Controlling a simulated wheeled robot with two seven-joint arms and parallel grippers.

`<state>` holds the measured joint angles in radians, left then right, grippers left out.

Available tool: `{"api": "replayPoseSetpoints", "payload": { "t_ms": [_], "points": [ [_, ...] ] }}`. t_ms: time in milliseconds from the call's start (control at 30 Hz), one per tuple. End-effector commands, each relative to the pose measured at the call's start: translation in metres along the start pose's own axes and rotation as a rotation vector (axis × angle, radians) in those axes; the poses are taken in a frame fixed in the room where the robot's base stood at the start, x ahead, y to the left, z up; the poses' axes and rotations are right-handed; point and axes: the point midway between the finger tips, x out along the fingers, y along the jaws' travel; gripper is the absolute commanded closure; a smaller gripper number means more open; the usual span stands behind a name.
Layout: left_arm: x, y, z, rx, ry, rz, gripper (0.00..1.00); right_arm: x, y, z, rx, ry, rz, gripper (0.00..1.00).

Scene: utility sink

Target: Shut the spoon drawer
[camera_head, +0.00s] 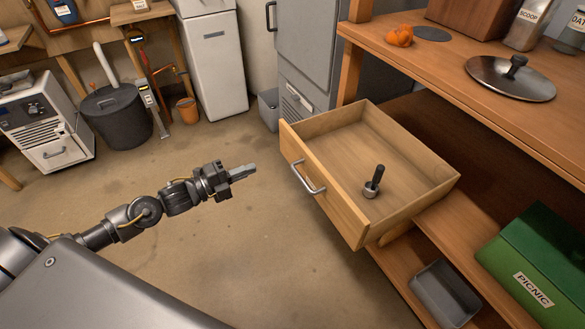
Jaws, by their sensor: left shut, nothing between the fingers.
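The wooden drawer (329,207) is pulled well out from the wooden workbench (480,95). Its metal bar handle (308,177) is on the front panel, which faces left toward my arm. A small spoon or scoop (373,182) with a dark handle and a round metal end is inside the drawer. My left gripper (246,171) is shut and empty, to the left of the drawer front and apart from the handle, pointing toward it. My right gripper is not in view.
Below the drawer, a shelf holds a grey bin (443,290) and a green picnic box (535,258). A metal lid (510,80) and an orange item (399,36) are on the benchtop. A grey cabinet (304,55) stands behind. Floor around my left gripper is clear.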

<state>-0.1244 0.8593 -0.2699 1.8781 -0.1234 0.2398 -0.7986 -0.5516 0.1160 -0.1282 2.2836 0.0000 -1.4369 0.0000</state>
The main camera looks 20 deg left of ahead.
Motion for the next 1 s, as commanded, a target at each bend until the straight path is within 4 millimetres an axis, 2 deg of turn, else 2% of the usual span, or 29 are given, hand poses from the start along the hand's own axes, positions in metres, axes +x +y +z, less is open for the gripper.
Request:
{"api": "replayPoseSetpoints", "payload": {
  "t_ms": [133,367,467,800,1000],
  "points": [
    [0.001,-0.007,-0.008,0.038,0.033,-0.018,1.0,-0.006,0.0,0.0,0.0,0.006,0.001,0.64],
    [0.011,-0.009,-0.008,0.037,0.031,-0.022,1.0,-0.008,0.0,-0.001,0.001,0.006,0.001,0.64],
    [0.026,-0.01,-0.008,0.037,0.032,-0.022,1.0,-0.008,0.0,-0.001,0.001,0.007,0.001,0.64],
    [0.096,-0.01,-0.01,0.034,0.03,-0.021,1.0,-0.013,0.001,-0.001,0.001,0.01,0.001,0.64],
    [0.126,-0.011,-0.011,0.035,0.031,-0.019,1.0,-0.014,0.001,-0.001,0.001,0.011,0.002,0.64]
  ]
}}
